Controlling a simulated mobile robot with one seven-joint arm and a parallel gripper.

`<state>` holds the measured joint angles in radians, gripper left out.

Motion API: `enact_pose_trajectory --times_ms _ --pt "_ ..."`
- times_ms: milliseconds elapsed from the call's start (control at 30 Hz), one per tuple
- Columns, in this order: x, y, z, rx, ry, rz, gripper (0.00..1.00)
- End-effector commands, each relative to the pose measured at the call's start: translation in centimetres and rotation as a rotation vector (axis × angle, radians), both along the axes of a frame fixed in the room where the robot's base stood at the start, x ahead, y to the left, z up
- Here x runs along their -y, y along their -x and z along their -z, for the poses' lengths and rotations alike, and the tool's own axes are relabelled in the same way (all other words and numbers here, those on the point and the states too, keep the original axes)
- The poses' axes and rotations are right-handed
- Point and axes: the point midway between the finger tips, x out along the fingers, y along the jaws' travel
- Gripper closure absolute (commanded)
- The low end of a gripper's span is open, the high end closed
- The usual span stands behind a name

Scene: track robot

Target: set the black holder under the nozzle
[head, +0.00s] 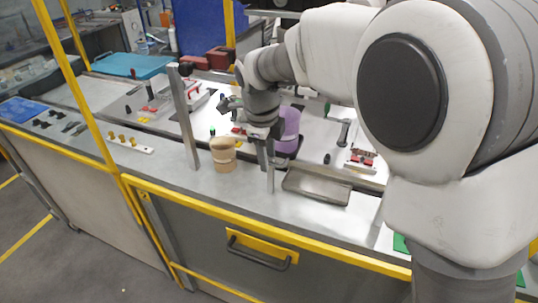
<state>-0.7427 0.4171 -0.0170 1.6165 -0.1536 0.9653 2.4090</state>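My gripper (264,153) points down over the middle of the bench, between a tan round container and a purple cylinder (289,128). Its fingertips are small and partly hidden, so I cannot tell whether they are open or hold anything. Several small black pieces (45,122) lie at the bench's left end, well away from my gripper; I cannot tell whether one is the black holder. A dark base shows at the foot of the purple cylinder, partly hidden. I cannot make out the nozzle for certain.
The tan container (223,155) stands left of my gripper, beside an upright metal post (184,115). A grey metal tray (316,186) lies to the right. A white strip with brass knobs (130,143) and a blue tray (130,65) are farther left. A yellow rail edges the bench front.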

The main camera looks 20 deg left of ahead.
Motion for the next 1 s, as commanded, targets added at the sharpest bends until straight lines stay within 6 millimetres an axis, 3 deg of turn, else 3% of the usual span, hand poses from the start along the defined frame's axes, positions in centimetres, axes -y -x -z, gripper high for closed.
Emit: enact_pose_trajectory --times_ms 233,367,1000 --pt "0.2 0.0 0.0 -0.001 0.003 0.002 0.58" --pt "0.1 0.1 -1.0 0.000 0.003 0.003 0.58" --pt "0.0 2.9 -14.8 0.001 0.000 0.001 0.58"
